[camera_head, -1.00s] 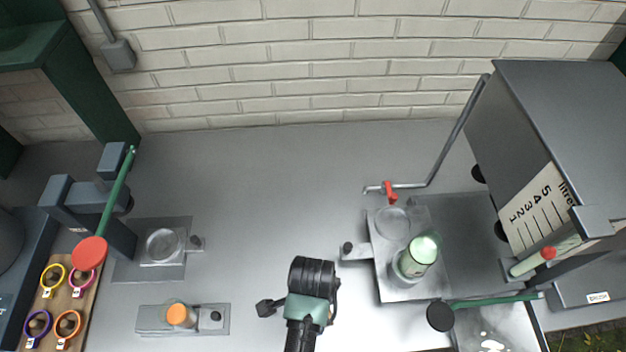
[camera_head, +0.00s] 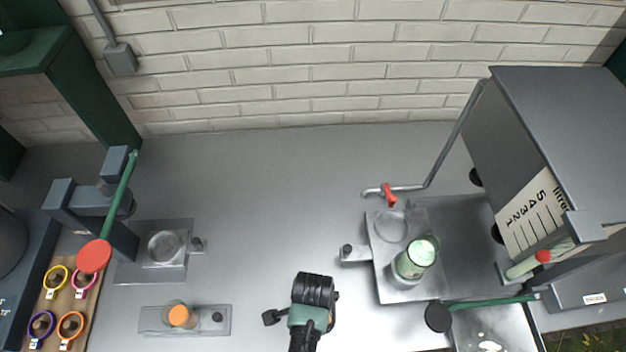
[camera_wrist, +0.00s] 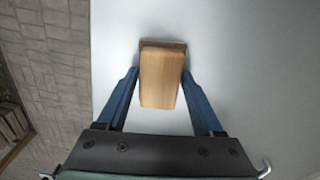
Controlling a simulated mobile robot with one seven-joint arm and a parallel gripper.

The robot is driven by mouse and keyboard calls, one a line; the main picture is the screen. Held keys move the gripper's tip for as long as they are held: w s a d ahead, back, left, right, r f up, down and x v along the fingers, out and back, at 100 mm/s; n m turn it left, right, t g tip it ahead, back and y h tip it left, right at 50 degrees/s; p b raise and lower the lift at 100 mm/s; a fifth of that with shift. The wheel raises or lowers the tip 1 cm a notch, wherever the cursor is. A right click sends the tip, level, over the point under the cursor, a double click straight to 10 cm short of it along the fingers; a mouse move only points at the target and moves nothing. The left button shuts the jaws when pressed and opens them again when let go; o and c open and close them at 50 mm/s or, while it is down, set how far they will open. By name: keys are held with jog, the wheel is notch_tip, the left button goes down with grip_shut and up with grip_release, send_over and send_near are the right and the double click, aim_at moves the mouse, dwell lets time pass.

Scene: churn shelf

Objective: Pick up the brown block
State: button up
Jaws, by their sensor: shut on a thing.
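The brown block (camera_wrist: 160,78) is in the wrist view, a light wooden block with a darker brown far edge. My gripper (camera_wrist: 160,88) has its two blue fingers on either side of the block, closed against it. The block's near end lies between the fingers, above a plain pale surface. I cannot tell whether it touches that surface. In the head view my dark and green wrist (camera_head: 312,300) is at the bottom centre. The block and the fingertips do not show there.
A green-lit jar (camera_head: 415,258) stands on a metal plate at the right, below a tap with a red handle (camera_head: 390,195). A grey tank (camera_head: 560,130) fills the far right. An orange-topped item (camera_head: 180,316) and coloured rings (camera_head: 70,324) are at left. The counter's middle is clear.

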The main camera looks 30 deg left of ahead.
jog(key=c, duration=0.5)
notch_tip(320, 180, up, 10)
jog(key=shift+r+b, duration=0.1)
jog(key=shift+b, duration=0.3)
